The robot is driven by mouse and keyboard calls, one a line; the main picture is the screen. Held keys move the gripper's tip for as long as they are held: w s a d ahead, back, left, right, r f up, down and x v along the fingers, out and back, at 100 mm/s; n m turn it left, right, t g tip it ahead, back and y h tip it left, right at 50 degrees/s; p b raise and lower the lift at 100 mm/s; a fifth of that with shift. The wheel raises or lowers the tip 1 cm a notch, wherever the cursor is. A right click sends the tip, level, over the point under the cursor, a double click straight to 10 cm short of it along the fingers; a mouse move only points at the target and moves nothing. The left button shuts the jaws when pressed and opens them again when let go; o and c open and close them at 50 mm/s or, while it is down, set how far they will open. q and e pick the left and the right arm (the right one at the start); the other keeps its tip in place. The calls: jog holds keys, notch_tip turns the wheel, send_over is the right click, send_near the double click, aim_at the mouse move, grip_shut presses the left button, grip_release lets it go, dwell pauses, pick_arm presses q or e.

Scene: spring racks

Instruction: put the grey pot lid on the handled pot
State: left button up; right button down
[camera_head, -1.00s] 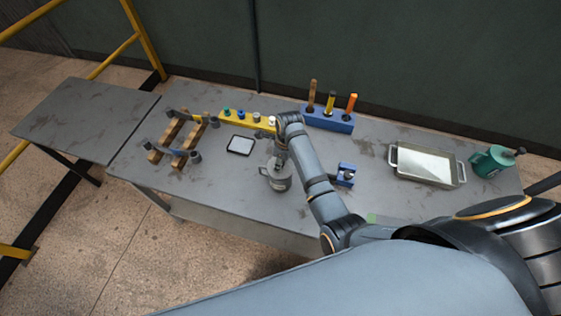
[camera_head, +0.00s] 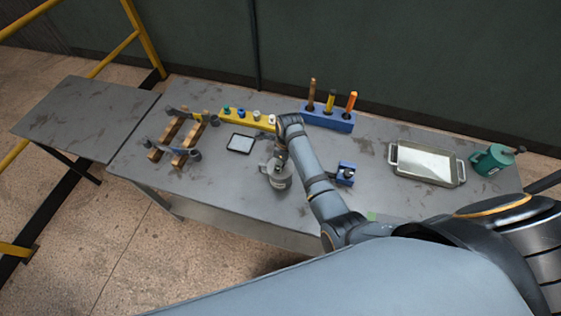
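A small grey pot (camera_head: 281,183) with a loop handle at its left stands near the front middle of the grey table. My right arm comes in from the right, and my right gripper (camera_head: 279,163) points down at the top of this pot. The gripper is small and dark, and its fingers blend with the grey below, so its opening is unclear. I cannot make out the grey lid as a separate piece; the pot's top is partly covered by the gripper. My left gripper is not in view.
A black-framed pad (camera_head: 240,144) lies left of the pot, and a blue block (camera_head: 345,174) stands right. Behind are a yellow rack (camera_head: 234,117) and a blue holder (camera_head: 340,123). A metal tray (camera_head: 394,158) and a green container (camera_head: 491,160) are at right; wooden racks (camera_head: 176,139) at left.

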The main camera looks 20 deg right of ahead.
jog(key=shift+f, duration=0.1)
jog(key=c, duration=0.9)
grip_release()
jog(key=shift+c, duration=0.2)
jog(key=shift+o, duration=0.4)
jog(key=o, duration=0.7)
jog(key=shift+o, duration=0.2)
jog(key=shift+r+p, duration=0.4)
jog(key=shift+r, duration=3.6)
